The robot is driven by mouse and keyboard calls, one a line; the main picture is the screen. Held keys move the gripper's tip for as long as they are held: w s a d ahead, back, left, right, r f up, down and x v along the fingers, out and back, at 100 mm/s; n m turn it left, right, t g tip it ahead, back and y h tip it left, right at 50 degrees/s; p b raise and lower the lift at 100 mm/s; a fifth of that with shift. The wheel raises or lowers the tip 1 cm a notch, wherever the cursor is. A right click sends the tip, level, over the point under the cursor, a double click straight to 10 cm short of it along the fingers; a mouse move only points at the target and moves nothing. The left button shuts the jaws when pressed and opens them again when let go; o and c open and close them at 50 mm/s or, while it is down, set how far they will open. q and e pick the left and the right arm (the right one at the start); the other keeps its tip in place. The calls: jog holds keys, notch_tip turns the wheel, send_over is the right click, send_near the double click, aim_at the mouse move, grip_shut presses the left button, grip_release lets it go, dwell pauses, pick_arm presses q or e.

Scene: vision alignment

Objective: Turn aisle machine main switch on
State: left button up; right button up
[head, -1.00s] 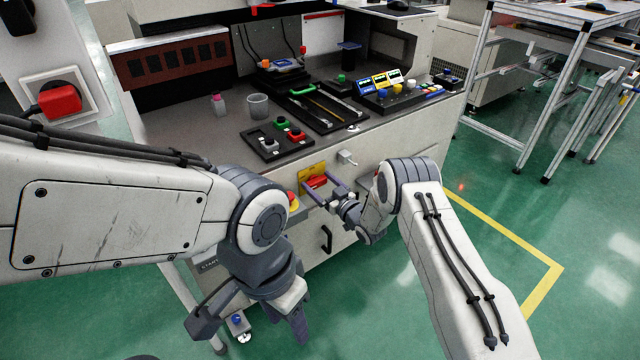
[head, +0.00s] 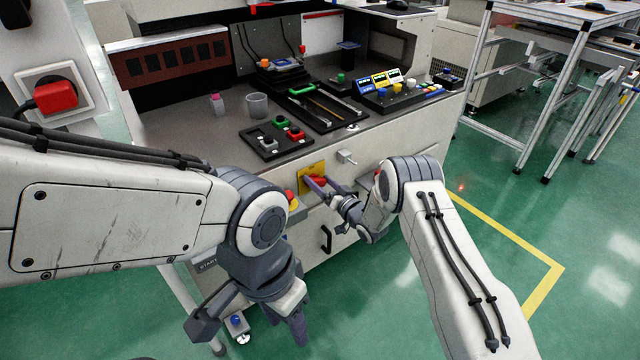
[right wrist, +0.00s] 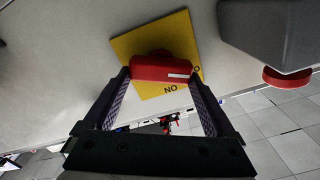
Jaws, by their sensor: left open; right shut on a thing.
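The main switch is a red knob (head: 319,181) on a yellow plate (head: 305,182) on the front of the machine. In the right wrist view the red knob (right wrist: 163,66) lies across the yellow plate (right wrist: 140,43), where the letters "NO" show. My right gripper (head: 322,187) is shut on the knob, with one finger at each end of it in the right wrist view (right wrist: 160,80). My left gripper (head: 250,326) is open and empty, pointing down in front of the machine, away from the switch.
A red button (head: 291,196) with a yellow base sits left of the switch, and a small grey fitting (head: 346,157) sits right of it. The bench top (head: 200,140) above carries trays, a cup (head: 257,105) and button boxes.

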jog(key=m, duration=0.6)
jog(key=shift+w+d+f+b, duration=0.1)
jog(key=shift+d+f+b, duration=0.15)
jog(key=shift+b, duration=0.1)
jog(key=m, duration=0.6)
jog(key=shift+f+m, duration=0.35)
jog(key=shift+m, duration=0.05)
jog(key=shift+w+d, duration=0.1)
jog(key=o, duration=1.1)
jog(key=shift+c, duration=0.2)
jog(key=p+v, duration=0.1)
jog(key=v, duration=0.9)
jog(key=shift+s+p, duration=0.2)
jog(key=shift+p, duration=0.1)
jog(key=shift+d, duration=0.1)
